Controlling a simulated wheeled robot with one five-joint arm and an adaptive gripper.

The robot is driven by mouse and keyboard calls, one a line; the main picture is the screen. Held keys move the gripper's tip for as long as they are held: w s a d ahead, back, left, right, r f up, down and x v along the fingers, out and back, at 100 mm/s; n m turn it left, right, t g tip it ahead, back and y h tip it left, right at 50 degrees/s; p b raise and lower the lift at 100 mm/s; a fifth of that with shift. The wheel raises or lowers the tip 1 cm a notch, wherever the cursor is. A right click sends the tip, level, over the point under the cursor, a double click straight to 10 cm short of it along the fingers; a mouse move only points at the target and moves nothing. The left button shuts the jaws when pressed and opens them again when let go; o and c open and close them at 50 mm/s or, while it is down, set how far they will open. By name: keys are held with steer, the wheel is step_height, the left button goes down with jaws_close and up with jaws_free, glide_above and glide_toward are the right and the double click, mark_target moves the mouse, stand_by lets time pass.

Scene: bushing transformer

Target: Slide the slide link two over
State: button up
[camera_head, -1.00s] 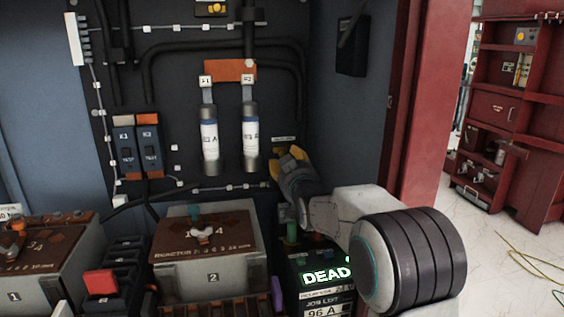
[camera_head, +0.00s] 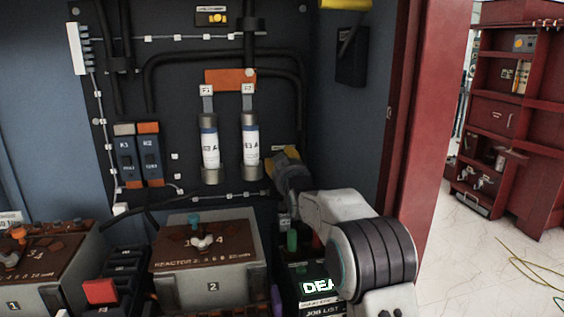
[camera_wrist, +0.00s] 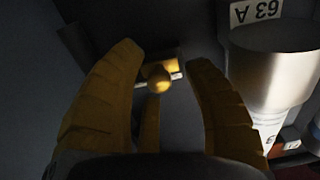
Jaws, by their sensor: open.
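A small brass slide with a round yellow knob (camera_wrist: 158,77), which looks like the slide link, is on the dark panel in the wrist view. My gripper (camera_wrist: 163,60) is open, its yellow fingers spread to the left and right of the knob, with nothing held. Whether a finger touches the knob, I cannot tell. In the head view my gripper (camera_head: 283,155) is at the panel, low and right of the fuse cylinders, and it hides the slide there. A similar brass slide with a knob (camera_head: 216,18) is at the top of the panel.
The right fuse cylinder (camera_head: 250,140) stands close left of my gripper; in the wrist view it is a metal cylinder (camera_wrist: 275,75) at the right. Below are the box marked 2 (camera_head: 212,285) and a lit display (camera_head: 318,286), partly behind my arm. A side wall (camera_head: 345,120) bounds the right.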

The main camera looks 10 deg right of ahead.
steer(key=shift+o, duration=0.3)
jaws_close()
stand_by(0.4)
